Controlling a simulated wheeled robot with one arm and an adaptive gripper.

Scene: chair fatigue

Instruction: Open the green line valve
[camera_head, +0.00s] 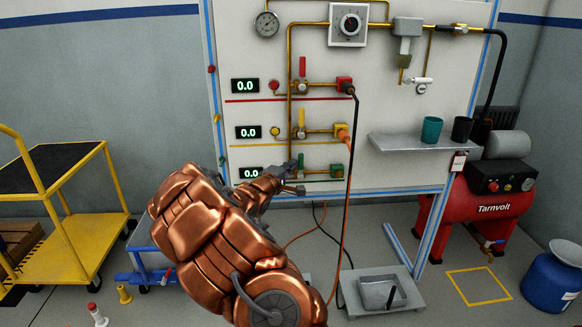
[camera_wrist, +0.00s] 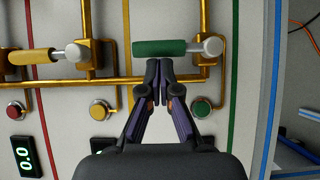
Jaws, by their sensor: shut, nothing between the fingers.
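The green valve handle (camera_wrist: 160,47) lies across the picture in the wrist view, at right angles to its brass line pipe (camera_wrist: 205,20). A silver knob (camera_wrist: 212,46) is at its right end. In the head view the green handle (camera_head: 300,160) stands upright on the lowest line, just above my gripper (camera_head: 293,187). My arm hides part of the green line in the head view.
A yellow handle (camera_wrist: 33,57) and a brass crosspipe (camera_wrist: 70,82) are close by. A green button (camera_wrist: 201,108) sits below the green valve. Hoses (camera_head: 352,150) hang right of the valves. A shelf (camera_head: 420,143) with two cups juts out further right.

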